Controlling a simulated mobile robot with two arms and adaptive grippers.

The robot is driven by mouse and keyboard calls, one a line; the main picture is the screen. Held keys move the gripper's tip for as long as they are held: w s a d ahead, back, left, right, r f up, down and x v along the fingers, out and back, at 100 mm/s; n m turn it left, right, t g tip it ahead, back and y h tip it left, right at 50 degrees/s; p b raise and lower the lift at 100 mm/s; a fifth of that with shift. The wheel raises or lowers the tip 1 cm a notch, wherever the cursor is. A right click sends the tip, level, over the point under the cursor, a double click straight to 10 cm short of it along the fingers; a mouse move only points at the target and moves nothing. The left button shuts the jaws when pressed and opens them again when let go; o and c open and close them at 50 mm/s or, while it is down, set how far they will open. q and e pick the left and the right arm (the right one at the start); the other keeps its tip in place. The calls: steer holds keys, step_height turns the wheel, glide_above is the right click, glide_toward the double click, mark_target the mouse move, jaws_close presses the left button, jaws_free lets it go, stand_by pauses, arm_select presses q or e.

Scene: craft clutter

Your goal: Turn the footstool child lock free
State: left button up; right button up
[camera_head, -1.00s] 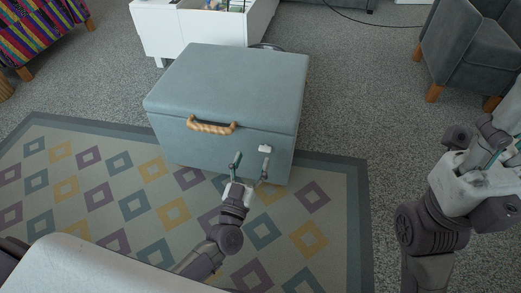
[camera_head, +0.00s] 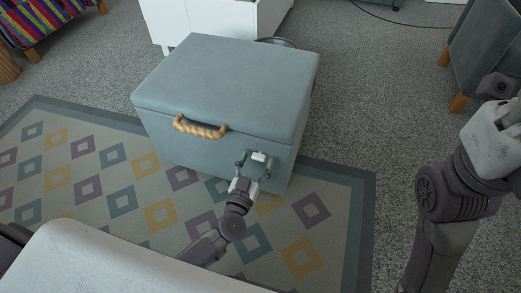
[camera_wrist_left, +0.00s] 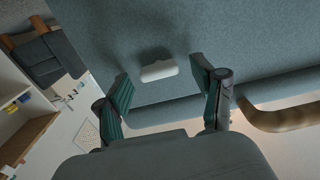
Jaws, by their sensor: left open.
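The footstool (camera_head: 222,92) is a closed blue-grey box with a padded lid and a tan rope-like handle (camera_head: 200,128) on its front. The child lock (camera_head: 260,157) is a small white piece on the front face, right of the handle and below the lid edge. In the left wrist view the lock (camera_wrist_left: 158,71) looks like a rounded white bar, ahead of and between the fingers. My left gripper (camera_head: 252,169) is open at the front face, with its fingers around the lock's position; contact cannot be told. The right gripper's fingers lie outside the head view; only my right arm shows.
A patterned rug (camera_head: 120,200) lies under and before the footstool. A white cabinet (camera_head: 215,20) stands close behind it. A grey armchair (camera_head: 480,50) is at the right, with bare carpet between.

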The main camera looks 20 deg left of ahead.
arm_select(q)
steer(key=shift+w, duration=0.4)
steer(key=shift+r, duration=0.1)
steer(key=shift+c, duration=0.2)
steer(key=shift+c, duration=1.4)
steer(key=c, duration=0.8)
